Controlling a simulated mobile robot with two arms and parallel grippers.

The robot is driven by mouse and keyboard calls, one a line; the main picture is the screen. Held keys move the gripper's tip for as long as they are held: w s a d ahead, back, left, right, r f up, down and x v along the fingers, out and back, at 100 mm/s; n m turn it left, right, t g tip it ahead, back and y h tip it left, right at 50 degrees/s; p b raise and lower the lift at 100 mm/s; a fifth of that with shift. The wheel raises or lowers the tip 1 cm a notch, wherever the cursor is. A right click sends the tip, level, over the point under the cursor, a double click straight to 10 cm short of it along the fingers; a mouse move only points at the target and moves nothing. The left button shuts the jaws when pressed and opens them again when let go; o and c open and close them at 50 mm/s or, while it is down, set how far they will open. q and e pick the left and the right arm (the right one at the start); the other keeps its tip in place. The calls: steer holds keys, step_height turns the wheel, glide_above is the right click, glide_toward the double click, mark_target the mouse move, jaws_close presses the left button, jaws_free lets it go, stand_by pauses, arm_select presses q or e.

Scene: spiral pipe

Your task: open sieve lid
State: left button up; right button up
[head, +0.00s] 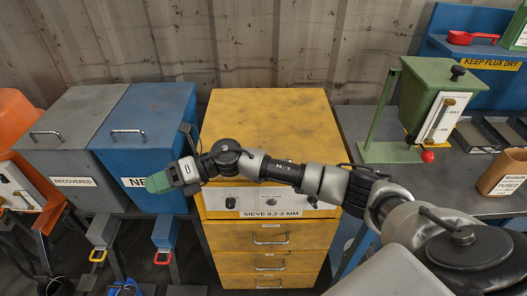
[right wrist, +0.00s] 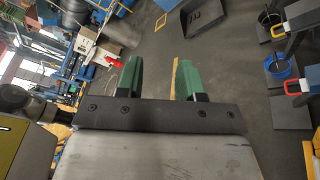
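The sieve (head: 270,238) is a yellow, scuffed cabinet labelled "SIEVE 0.2-2 MM" in the middle of the head view. Its flat yellow top lid (head: 268,112) looks closed. My right arm crosses in front of it from the right and hides part of its upper front; no lid handle shows. My right gripper (head: 157,182) is left of the sieve, in front of the blue bin, with its green fingers pointing left. In the right wrist view the two green fingers (right wrist: 159,80) are apart with nothing between them. My left gripper is not in view.
A blue bin (head: 150,110) and a grey "RECOVERED" bin (head: 68,125) stand left of the sieve, both with lid handles. At right, a grey table (head: 465,172) carries a green dispenser (head: 425,95) and a brown container (head: 505,172). A corrugated wall is behind.

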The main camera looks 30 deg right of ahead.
steer(key=w+d+r+n+g+h, duration=0.1)
steer(key=d+r+n+g+h, duration=0.45)
steer(key=d, duration=0.85)
steer(key=d+r+n+t+h, duration=0.1)
steer(key=d+n+h, duration=0.1)
steer(key=d+h, duration=0.95)
steer(key=f+p, duration=0.1)
steer(key=f, duration=0.2)
steer(key=s+d+f+y+p, duration=0.1)
steer(key=f, duration=0.3)
steer(key=f+y+p, duration=0.1)
steer(key=f, duration=0.2)
steer(key=shift+s+d+f+m+g+p, duration=0.2)
steer(key=shift+s+f+m+g+p, duration=0.05)
steer(key=shift+s+f+p, duration=0.1)
steer(key=shift+r, duration=0.1)
jaws_close()
